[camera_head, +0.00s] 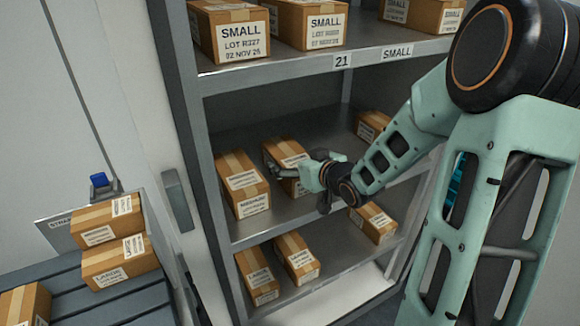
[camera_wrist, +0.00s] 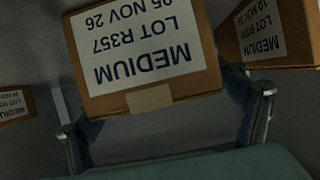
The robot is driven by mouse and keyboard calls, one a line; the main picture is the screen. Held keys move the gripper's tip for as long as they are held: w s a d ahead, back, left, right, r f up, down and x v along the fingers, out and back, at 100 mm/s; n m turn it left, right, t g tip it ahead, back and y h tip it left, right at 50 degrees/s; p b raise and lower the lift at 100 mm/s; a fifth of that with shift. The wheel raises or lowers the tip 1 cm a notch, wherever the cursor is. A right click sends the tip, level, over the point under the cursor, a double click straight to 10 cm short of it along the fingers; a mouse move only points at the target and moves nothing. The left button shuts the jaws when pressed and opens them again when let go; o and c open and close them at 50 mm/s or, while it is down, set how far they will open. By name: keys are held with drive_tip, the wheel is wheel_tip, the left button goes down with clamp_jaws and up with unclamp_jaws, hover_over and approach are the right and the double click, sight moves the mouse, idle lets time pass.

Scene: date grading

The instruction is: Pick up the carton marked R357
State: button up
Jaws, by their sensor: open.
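The carton marked R357 (camera_wrist: 143,50) fills the upper middle of the wrist view. Its label reads MEDIUM, LOT R357, 05 NOV 26, upside down there. In the head view this carton (camera_head: 283,149) stands on the middle shelf, partly hidden by my gripper (camera_head: 290,170). My gripper also shows in the wrist view (camera_wrist: 168,122). It is open, with one finger by each side of the carton's label end. I cannot tell whether the fingers touch it.
A MEDIUM carton (camera_head: 243,184) stands close left on the same shelf (camera_head: 268,222); another (camera_head: 371,126) is farther right. LARGE cartons (camera_head: 297,257) stand below and SMALL cartons (camera_head: 305,22) above. Cartons (camera_head: 119,263) also sit on rollers (camera_head: 75,295) at left.

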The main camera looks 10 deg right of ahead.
drive_tip(key=x, duration=0.2)
drive_tip(key=shift+w+a+f, duration=0.1)
drive_tip(key=shift+w+f, duration=0.1)
drive_tip(key=shift+w, duration=0.05)
drive_tip(key=shift+s, duration=0.1)
drive_tip(key=c, duration=1.7)
drive_tip(key=shift+c, duration=0.7)
drive_tip(key=shift+r, duration=0.1)
